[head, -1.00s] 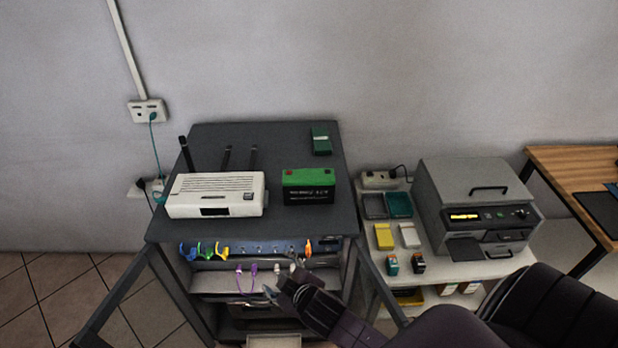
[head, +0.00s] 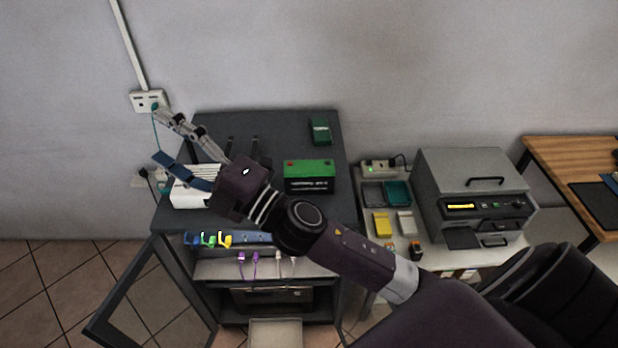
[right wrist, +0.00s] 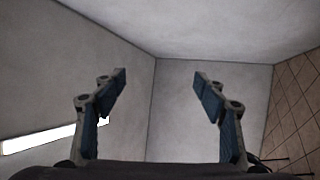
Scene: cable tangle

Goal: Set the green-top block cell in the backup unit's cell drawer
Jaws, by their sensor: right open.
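The green-top block cell (head: 309,184), a black block with a bright green top, stands upright on the dark cabinet top, right of the router. My right gripper (head: 157,133) reaches past the cabinet's left side toward the wall, left of the cell and apart from it. In the right wrist view its two fingers (right wrist: 160,85) are spread with nothing between them. A dark unit (head: 262,299), which may be the backup unit, sits on the lower shelf. A pale panel or tray (head: 275,333) juts out below it; I cannot tell if this is the drawer. My left gripper is not in view.
My right arm crosses above the cabinet and partly covers the white router (head: 190,193). A small green box (head: 320,131) lies at the cabinet's back right. Coloured cables (head: 207,240) hang at the front. A grey machine (head: 475,195) and small trays fill the right-hand table.

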